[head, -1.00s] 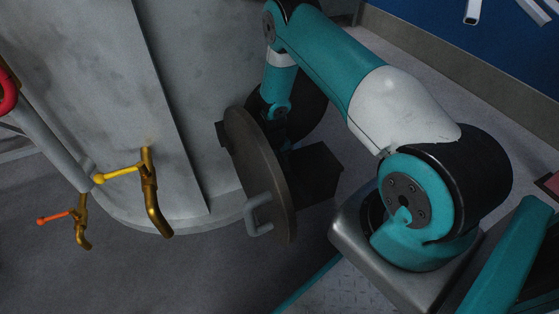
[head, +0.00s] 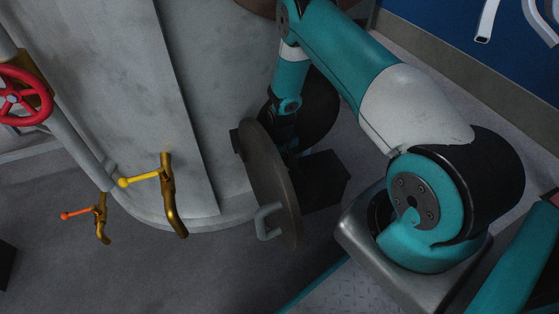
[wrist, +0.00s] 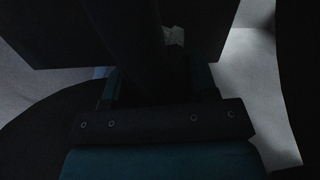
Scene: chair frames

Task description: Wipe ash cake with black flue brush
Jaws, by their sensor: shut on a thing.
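In the wrist view my gripper (wrist: 158,88) is shut on a dark, upright shape that I take to be the handle of the black flue brush (wrist: 143,48). The picture is very dark there, and the brush's far end cannot be made out. A small pale patch (wrist: 174,36) shows just beyond the handle. I cannot tell whether it is the ash cake.
The round door has a grey handle (head: 266,222) and stands open beside the large grey boiler (head: 90,90). A black box (head: 325,178) is behind the door. A yellow-handled tap (head: 170,195), an orange-handled tap (head: 102,218) and a red wheel (head: 20,95) are at left.

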